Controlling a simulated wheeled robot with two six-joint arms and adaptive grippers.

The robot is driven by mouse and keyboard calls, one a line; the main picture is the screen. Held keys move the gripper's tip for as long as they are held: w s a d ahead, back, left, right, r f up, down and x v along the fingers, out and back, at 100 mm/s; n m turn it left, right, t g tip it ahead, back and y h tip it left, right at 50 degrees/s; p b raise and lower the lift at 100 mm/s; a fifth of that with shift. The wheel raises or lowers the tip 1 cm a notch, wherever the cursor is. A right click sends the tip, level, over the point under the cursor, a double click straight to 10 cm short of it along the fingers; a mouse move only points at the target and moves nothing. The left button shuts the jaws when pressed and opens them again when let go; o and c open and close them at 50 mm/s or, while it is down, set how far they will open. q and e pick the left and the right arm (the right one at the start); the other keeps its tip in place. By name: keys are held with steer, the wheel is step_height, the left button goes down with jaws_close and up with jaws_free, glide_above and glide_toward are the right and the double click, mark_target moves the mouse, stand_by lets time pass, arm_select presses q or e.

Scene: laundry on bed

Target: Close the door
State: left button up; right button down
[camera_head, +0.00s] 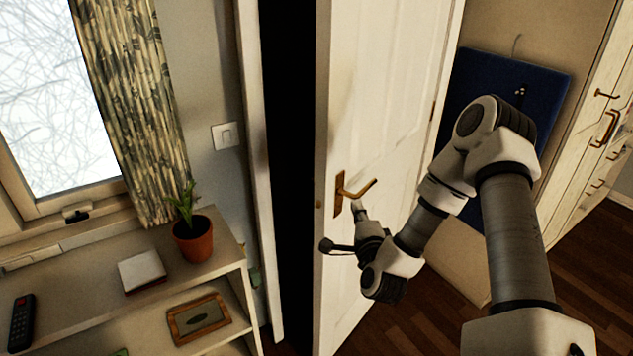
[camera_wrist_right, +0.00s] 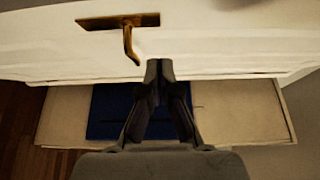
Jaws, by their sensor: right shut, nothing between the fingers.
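The white door (camera_head: 375,80) stands ajar, with a dark gap between its free edge and the frame (camera_head: 256,150) on the left. A brass lever handle (camera_head: 357,188) sits on the door face, and it also shows at the top of the right wrist view (camera_wrist_right: 131,42). My right gripper (camera_head: 357,206) is just below the handle, close to the door face. Its fingers are together and empty in the wrist view (camera_wrist_right: 160,70), below and right of the lever. I cannot tell whether the fingertips touch the door. My left gripper is not in view.
A shelf unit (camera_head: 75,293) with a potted plant (camera_head: 192,238), a remote and a picture frame stands at the left under the window. A white cabinet with handles (camera_head: 590,120) is at the right. A dark blue panel (camera_head: 545,85) is behind my right arm. Wooden floor shows at lower right.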

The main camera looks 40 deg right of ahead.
steer(key=p, duration=0.3)
glide_toward(336, 176)
steer(key=w+d, duration=0.2)
steer(key=d, duration=0.2)
steer(key=shift+w+a+r+p, duration=0.1)
steer(key=shift+w+p, duration=0.25)
steer(key=shift+w, duration=0.25)
steer(key=shift+w+a+r+p, duration=0.15)
steer(key=shift+w+p, duration=0.15)
steer(key=shift+w, duration=0.35)
steer(key=shift+w+a+f, duration=0.1)
steer(key=shift+w+a, duration=0.1)
steer(key=shift+w, duration=0.3)
steer(key=shift+f, duration=0.1)
steer(key=shift+d, duration=0.1)
